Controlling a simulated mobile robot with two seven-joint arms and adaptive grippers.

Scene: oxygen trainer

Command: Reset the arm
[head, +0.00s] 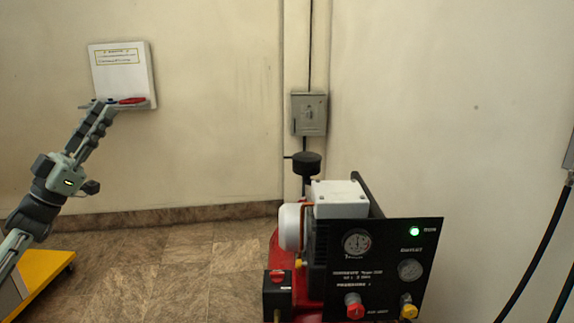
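My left arm comes in from the lower left and reaches up toward the wall. Its dark gripper (101,106) is at the lower edge of a white wall-mounted board, by the narrow ledge with a red item. The gripper is small and seen from behind, so I cannot tell whether its fingers are open or shut, or whether they touch the ledge. My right gripper is not in view.
The white board (122,73) has a yellow-framed label and a red item (132,100) on its ledge. A machine with a black gauge panel (378,270) and lit green lamp stands right of centre. A grey box (309,113) is on the wall. Floor (170,265) left of the machine is clear.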

